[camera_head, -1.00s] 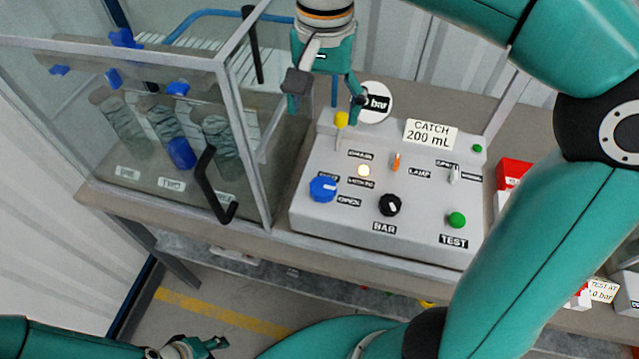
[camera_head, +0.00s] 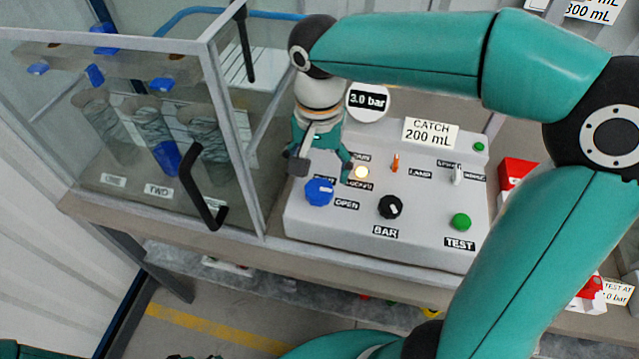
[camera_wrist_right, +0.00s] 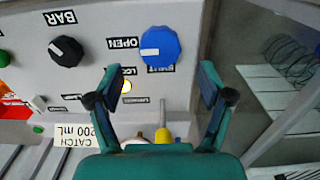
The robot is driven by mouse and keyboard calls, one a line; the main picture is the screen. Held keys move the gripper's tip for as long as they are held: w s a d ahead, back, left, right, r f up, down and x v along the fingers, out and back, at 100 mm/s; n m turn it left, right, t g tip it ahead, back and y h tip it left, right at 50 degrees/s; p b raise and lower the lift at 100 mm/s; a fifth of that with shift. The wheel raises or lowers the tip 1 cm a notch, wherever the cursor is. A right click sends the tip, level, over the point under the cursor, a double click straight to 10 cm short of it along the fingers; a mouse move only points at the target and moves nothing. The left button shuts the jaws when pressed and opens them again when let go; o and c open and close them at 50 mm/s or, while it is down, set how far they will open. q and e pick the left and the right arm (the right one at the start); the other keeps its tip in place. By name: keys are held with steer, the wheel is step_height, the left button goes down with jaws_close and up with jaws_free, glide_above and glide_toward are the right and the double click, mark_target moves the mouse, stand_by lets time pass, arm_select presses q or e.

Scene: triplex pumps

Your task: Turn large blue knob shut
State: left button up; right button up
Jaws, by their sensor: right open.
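The large blue knob (camera_head: 319,192) is on the left of the grey control panel. In the right wrist view the knob (camera_wrist_right: 160,48) has a white mark on the side facing the OPEN label (camera_wrist_right: 122,42); a partly hidden SHUT label is beside it. My right gripper (camera_head: 322,172) is open and empty, just behind the knob. In the wrist view its fingers (camera_wrist_right: 160,82) spread on either side of the knob's line, with the knob beyond the tips and apparently untouched. Only a dark sliver of my left gripper (camera_head: 190,356) shows at the bottom edge.
A black BAR knob (camera_head: 390,207), a green TEST button (camera_head: 461,222) and an orange lamp switch (camera_head: 395,163) share the panel. A glass cabinet (camera_head: 228,140) with a black handle (camera_head: 200,190) is close left.

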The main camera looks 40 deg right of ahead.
mark_target(319, 189)
step_height(319, 189, down, 5)
steer(key=shift+f, duration=0.2)
